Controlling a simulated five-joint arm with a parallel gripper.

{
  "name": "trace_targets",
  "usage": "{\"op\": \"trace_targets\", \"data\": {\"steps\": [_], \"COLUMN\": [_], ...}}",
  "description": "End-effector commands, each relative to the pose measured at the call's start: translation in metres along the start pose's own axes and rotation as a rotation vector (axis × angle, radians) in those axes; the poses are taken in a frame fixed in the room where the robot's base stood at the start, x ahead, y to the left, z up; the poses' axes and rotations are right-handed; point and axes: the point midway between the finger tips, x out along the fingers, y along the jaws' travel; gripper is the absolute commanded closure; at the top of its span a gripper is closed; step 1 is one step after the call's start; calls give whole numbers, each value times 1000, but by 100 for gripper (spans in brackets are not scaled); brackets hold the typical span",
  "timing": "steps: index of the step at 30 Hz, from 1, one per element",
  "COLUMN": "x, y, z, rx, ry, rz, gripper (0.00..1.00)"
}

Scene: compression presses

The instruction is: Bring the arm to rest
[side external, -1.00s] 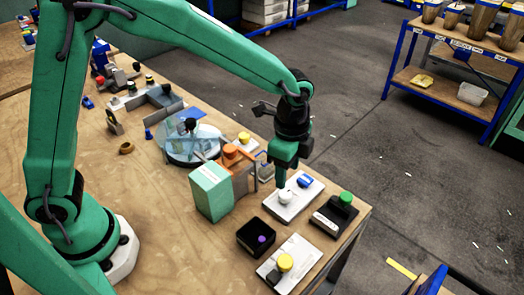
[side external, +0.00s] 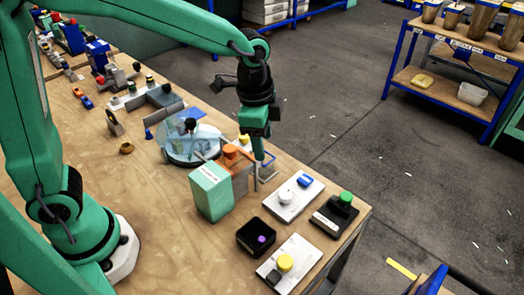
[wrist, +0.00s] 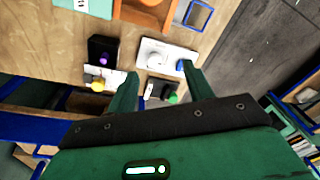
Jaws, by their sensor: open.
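My gripper (side external: 259,150) hangs above the right part of the wooden table, pointing down, just behind the orange-topped press. In the wrist view its two fingers (wrist: 162,88) stand well apart with nothing between them. The white plate (side external: 297,212) with a white knob and a blue part lies in front and to the right of the gripper, clear of it. It also shows past the fingertips in the wrist view (wrist: 153,45).
A mint box (side external: 210,190) stands beside the orange-topped press (side external: 231,152). A glass disc fixture (side external: 180,155) is left of the gripper. A black box (side external: 256,237), a yellow-knob plate (side external: 300,252) and a green-knob block (side external: 335,214) lie near the front corner. Bare wood is at left.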

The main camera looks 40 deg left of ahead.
Motion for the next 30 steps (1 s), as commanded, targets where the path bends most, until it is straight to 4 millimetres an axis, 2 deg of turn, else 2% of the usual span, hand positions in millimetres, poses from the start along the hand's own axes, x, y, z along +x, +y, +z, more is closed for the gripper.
{"op": "trace_targets", "data": {"steps": [1, 6, 15, 21, 30], "x": [-10, -36, -70, -86, -97], "y": [-1, -2, 6, 16, 37], "z": [10, 39, 92, 125, 170], "rx": [-44, -192, -450, -622, -866], "ry": [15, 56, 134, 191, 280], "rz": [-14, -52, -114, -153, -207], "gripper": [48, 48, 48, 48, 48]}}
